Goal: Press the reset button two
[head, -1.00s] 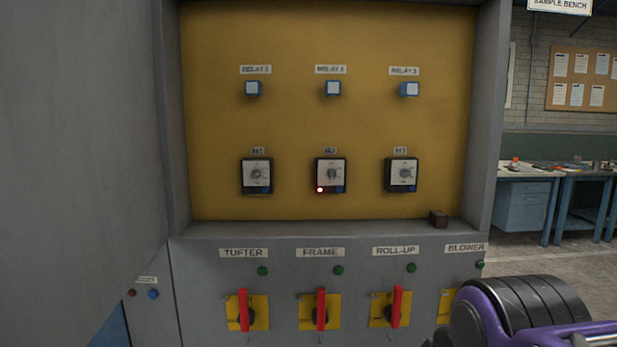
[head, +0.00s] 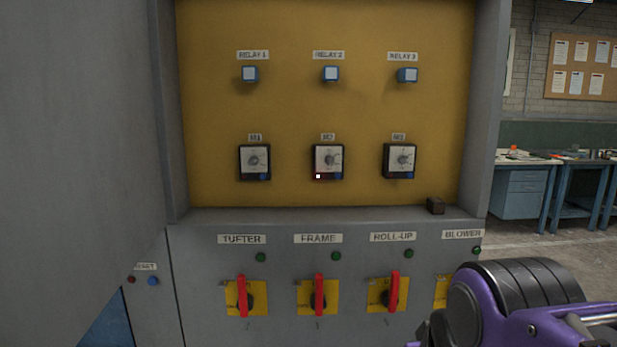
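A grey cabinet has a mustard back panel (head: 290,112). Three overload-type modules sit in a row on it: left (head: 255,161), middle (head: 328,160) and right (head: 400,159). Each has a dial and a small blue button at its lower right; the middle one's blue button (head: 339,177) is beside a small lit lamp (head: 318,176) with a reddish glow. Above are blue-sided blocks labelled RELAY 1 (head: 250,74), RELAY 2 (head: 330,74) and RELAY 3 (head: 407,75). A separate blue button (head: 153,281) sits under a RESET label at lower left. My gripper is out of view.
Below are red-handled switches for TUFTER (head: 242,296), FRAME (head: 319,295) and ROLL-UP (head: 395,292), with BLOWER partly hidden by my purple arm. Blue benches (head: 523,195) stand at right.

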